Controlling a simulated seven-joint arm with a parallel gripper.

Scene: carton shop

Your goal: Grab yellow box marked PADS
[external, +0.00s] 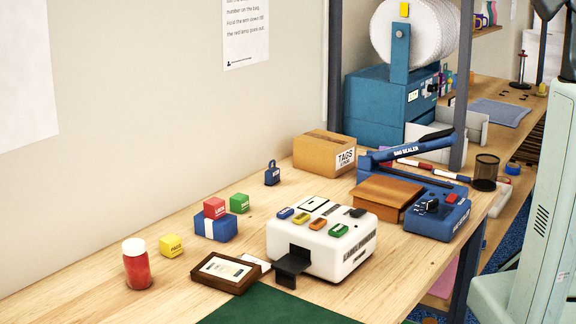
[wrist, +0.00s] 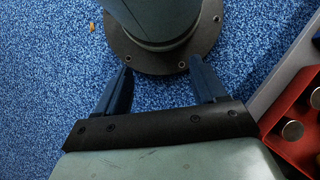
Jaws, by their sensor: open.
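The yellow box marked PADS (external: 172,245) is a small cube on the wooden table at the left in the external view. It stands between a red jar (external: 138,266) and a blue box with a white band (external: 212,228), apart from both. My gripper shows in the wrist view with two dark blue fingers (wrist: 160,88) spread apart and nothing between them. It is over the blue floor, beside the round foot of my base. The yellow box is not in the wrist view. The gripper's fingers are not in the external view.
A red cube (external: 214,207) sits on the blue box, with a green cube (external: 239,203) beside it. A framed display (external: 226,272), white label machine (external: 322,242), TAGS carton (external: 323,154) and blue bag sealer (external: 437,216) stand to the right. A red tray (wrist: 296,146) shows at the right in the wrist view.

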